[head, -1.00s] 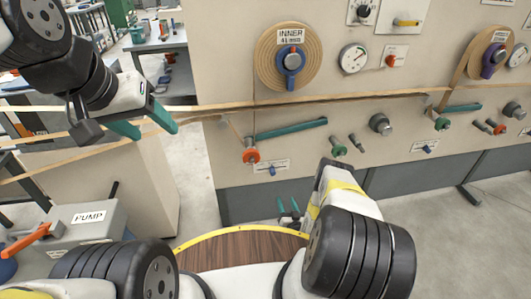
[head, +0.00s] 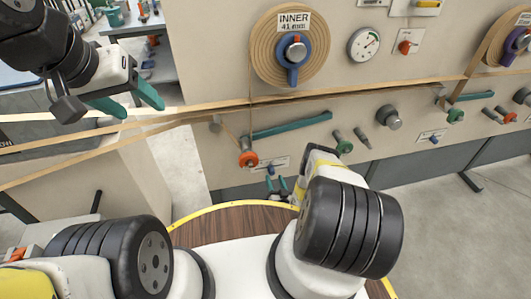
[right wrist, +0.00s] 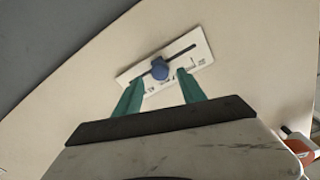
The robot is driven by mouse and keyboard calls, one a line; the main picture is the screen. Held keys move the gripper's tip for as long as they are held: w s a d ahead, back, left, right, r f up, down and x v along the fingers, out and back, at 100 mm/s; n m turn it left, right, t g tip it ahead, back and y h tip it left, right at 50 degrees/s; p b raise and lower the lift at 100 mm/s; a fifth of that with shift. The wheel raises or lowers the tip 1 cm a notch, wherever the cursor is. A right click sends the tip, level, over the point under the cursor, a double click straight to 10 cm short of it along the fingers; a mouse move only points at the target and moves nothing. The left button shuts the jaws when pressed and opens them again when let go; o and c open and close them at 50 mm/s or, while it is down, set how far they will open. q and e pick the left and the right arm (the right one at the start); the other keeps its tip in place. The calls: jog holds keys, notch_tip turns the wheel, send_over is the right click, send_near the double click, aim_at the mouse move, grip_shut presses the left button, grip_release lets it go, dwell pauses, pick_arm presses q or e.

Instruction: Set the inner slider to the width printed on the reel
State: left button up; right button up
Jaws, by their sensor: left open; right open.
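The inner reel (head: 262,68) hangs on the panel, and its label (head: 293,21) reads "INNER 41 mm". Below it, the inner slider's white scale plate (head: 281,162) carries a blue knob (head: 270,169). In the right wrist view the blue knob (right wrist: 160,69) sits in the dark slot near the middle of the plate (right wrist: 190,55); the scale marks are too small to read. My right gripper (head: 276,184) is open just below the knob, its fingers (right wrist: 158,92) spread to either side of it in the picture, apparently not touching. My left gripper (head: 142,109) is open and empty.
Tan strips (head: 200,108) run across the panel above the slider and behind my left gripper. An orange-red roller (head: 248,159) is close to the plate's left end, with a teal arm (head: 290,126) above. A second slider (head: 432,137) is further right.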

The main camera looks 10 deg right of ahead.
aim_at(273, 173)
jog(key=shift+w, duration=1.75)
jog(key=shift+c, duration=0.2)
grip_shut()
